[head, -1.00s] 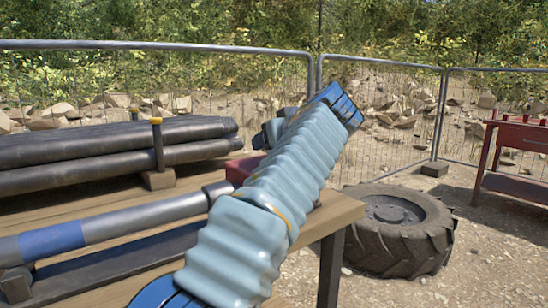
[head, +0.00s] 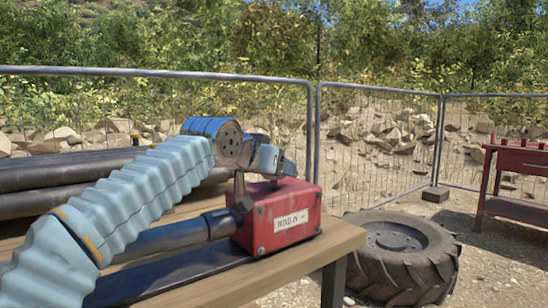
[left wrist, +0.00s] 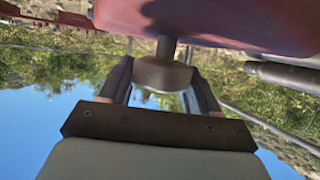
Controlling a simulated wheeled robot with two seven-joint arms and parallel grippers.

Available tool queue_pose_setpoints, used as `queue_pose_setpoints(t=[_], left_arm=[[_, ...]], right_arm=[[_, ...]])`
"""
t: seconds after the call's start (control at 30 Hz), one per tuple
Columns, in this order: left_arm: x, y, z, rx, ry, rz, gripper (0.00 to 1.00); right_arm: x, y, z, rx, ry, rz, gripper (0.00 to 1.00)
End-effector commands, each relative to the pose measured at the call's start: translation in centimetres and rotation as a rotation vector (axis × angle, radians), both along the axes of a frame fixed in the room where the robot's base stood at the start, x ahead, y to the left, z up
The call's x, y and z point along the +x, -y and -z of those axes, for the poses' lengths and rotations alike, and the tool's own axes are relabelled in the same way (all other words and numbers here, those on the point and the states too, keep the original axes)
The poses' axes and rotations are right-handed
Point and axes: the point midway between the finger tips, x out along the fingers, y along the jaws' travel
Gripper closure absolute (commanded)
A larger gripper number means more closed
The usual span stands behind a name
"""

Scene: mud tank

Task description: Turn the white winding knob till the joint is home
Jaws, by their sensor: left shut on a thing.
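The red box (head: 285,212) with a "WIND IN" label (head: 291,221) stands on the wooden table near its right end. My left gripper (head: 284,168) is just above the box's top. In the left wrist view the winding knob (left wrist: 162,76), greyish in shade, sits on a short shaft from the red box (left wrist: 215,22). My left gripper's fingers (left wrist: 160,82) are shut on it, one on each side. The knob is hardly visible in the head view. A dark pipe with a collar (head: 219,221) meets the box's left side; whether a gap remains inside is hidden. My right gripper is not in view.
The wooden table (head: 335,243) ends just right of the box. Dark pipes (head: 60,178) lie stacked behind my left arm. A big tyre (head: 400,255) lies on the ground to the right, with a red bench (head: 515,165) beyond. A wire fence runs behind.

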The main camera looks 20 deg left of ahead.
Motion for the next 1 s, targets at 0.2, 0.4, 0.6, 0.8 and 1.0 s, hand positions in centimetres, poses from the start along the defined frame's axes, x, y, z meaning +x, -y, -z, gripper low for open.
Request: queue_pose_setpoints(t=[0.2, 0.4, 0.6, 0.8, 1.0], left_arm=[[0.2, -0.4, -0.4, -0.003, -0.004, 0.195, 0.69], [0.2, -0.3, -0.1, -0.001, -0.005, 0.369, 0.69], [0.2, -0.2, 0.0, 0.000, -0.003, 0.508, 0.69], [0.2, -0.1, 0.1, 0.002, -0.002, 0.598, 0.69], [0.1, 0.0, 0.2, 0.004, -0.003, 0.641, 0.70]], right_arm=[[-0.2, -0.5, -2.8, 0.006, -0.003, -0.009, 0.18], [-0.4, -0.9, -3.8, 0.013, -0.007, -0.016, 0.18], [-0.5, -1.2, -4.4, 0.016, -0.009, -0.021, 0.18], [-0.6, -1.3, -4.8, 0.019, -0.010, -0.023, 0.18], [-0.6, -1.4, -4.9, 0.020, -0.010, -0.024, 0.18]])
